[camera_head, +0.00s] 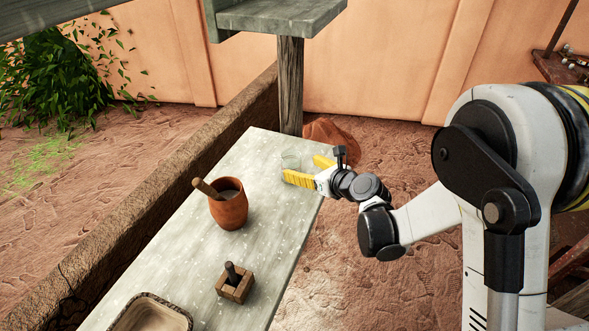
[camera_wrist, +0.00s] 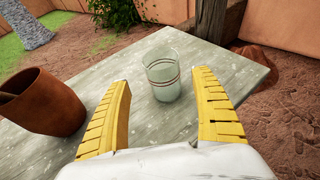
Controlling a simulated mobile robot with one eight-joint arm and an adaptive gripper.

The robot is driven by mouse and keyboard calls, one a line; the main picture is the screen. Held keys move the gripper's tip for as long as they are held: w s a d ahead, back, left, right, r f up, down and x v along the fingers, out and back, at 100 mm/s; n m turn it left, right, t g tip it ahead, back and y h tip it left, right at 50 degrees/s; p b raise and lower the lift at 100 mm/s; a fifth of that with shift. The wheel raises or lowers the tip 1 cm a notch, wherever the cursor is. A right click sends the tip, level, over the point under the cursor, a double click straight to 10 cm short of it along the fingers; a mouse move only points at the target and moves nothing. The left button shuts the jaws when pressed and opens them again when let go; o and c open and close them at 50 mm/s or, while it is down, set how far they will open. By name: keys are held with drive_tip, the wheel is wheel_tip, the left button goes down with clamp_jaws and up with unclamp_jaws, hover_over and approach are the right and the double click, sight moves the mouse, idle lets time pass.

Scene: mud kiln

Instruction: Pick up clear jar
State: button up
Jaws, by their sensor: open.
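The clear jar (camera_head: 291,160) is a small see-through glass standing upright near the far end of the grey table. In the wrist view the clear jar (camera_wrist: 162,78) shows dark reddish bands around its upper part. My gripper (camera_head: 301,170) has yellow ridged fingers and is at the table's far right edge, close beside the jar. In the wrist view my gripper (camera_wrist: 161,82) is open, with one finger on either side of the picture and the jar between and slightly beyond the tips. I cannot tell whether a finger touches it.
The grey table (camera_head: 185,250) also bears a terracotta pot (camera_head: 229,210) with a wooden handle in it, a small wooden block with a dark peg (camera_head: 235,284), and a wooden tray (camera_head: 118,325). A wooden post (camera_head: 290,85) stands beyond the far end. Bare tabletop lies around the jar.

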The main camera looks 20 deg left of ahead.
sight(286, 159)
drive_tip(key=b+x, duration=0.2)
drive_tip(key=x, duration=0.5)
drive_tip(key=shift+w, duration=0.2)
drive_tip(key=shift+r, duration=0.1)
drive_tip(key=c, duration=1.3)
